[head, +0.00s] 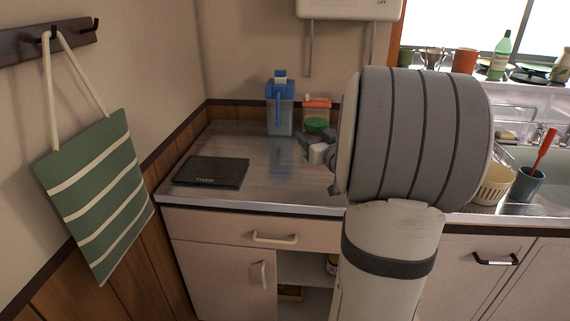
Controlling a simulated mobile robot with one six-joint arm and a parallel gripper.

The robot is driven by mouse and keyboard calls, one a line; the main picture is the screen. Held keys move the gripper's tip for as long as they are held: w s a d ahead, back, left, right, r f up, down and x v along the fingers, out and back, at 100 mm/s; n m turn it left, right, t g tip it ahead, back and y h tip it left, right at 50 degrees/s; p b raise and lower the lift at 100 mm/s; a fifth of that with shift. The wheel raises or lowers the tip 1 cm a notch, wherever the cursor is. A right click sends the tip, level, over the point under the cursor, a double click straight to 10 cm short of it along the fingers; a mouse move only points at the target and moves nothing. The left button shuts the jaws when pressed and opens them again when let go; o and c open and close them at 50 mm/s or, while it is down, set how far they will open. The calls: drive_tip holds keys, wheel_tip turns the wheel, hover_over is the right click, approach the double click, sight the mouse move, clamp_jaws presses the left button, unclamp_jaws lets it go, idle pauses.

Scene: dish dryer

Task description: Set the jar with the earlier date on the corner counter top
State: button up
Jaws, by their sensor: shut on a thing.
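The corner counter top (268,178) is a shiny metal surface below the wall box. My gripper (318,151) is over its back right part, partly hidden by my own arm. It is shut on a jar with a green lid (317,126), of which little more than the lid shows. I cannot tell whether the jar touches the counter. No date can be read on it. Another jar-like thing (332,261) stands in the open cabinet below, mostly hidden by my arm.
A blue jug (280,108) and an orange-red container (317,105) stand at the back of the counter. A flat black slab (205,172) lies at the front left. The counter's middle is clear. At right are a cream basket (493,184) and a blue cup (528,184).

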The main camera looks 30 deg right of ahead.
drive_tip(key=shift+s+d+f+m+h+b, duration=0.25)
drive_tip(key=shift+d+h, duration=0.05)
drive_tip(key=shift+d, duration=0.2)
drive_tip(key=shift+s+d+f+m+h+b, duration=0.25)
drive_tip(key=shift+d+h, duration=0.05)
drive_tip(key=shift+d, duration=0.15)
wheel_tip(320, 180, down, 4)
drive_tip(key=shift+f+b, duration=0.15)
drive_tip(key=shift+b, duration=0.45)
drive_tip(key=shift+f+b, duration=0.6)
drive_tip(key=shift+f, duration=1.6)
drive_tip(key=shift+f, duration=0.1)
drive_tip(key=shift+f, duration=0.15)
drive_tip(key=o, duration=1.4)
